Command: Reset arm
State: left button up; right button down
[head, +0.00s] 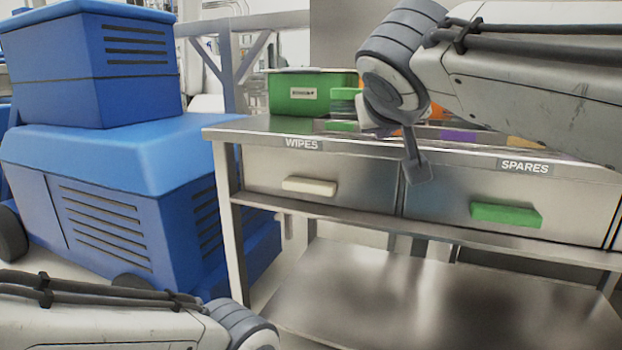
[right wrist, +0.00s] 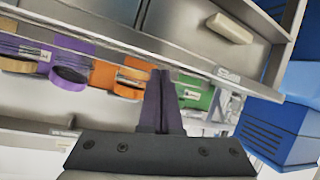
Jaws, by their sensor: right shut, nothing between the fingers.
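My right arm reaches in from the right of the head view, and its gripper (head: 416,172) hangs in front of the workbench's front edge, between the two drawers. In the right wrist view its two fingers (right wrist: 160,95) are together and empty. It is apart from the bins. My left arm shows only as a link at the lower left of the head view; its gripper is out of the picture. A green bin (head: 296,97) stands on the bench top. An orange bin (right wrist: 105,76) and a purple bin (right wrist: 79,58) show in the right wrist view, largely hidden by my arm in the head view.
The metal workbench (head: 258,122) has a WIPES drawer (head: 340,172) with a cream handle and a SPARES drawer (head: 450,190) with a green handle, both closed. Its lower shelf (head: 350,285) is bare. A blue machine (head: 110,190) stands at the left, with floor between.

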jog(key=s+a+f+n+g+y+p, duration=0.1)
jog(key=s+a+f+n+g+p, duration=0.2)
jog(key=s+f, duration=0.45)
jog(key=s+a+f+n+g+y+p, duration=0.2)
jog(key=s+a+f+g+p, duration=0.15)
jog(key=f, duration=0.65)
jog(key=s+f+n+g+p, duration=0.2)
jog(key=s+f+g+p, duration=0.35)
jog(key=s, duration=1.05)
notch_tip(320, 180, up, 36)
jog(key=p, duration=3.5)
jog(key=shift+w+f+g+p, duration=0.15)
jog(key=shift+w+g+p, duration=0.15)
jog(key=shift+g, duration=0.1)
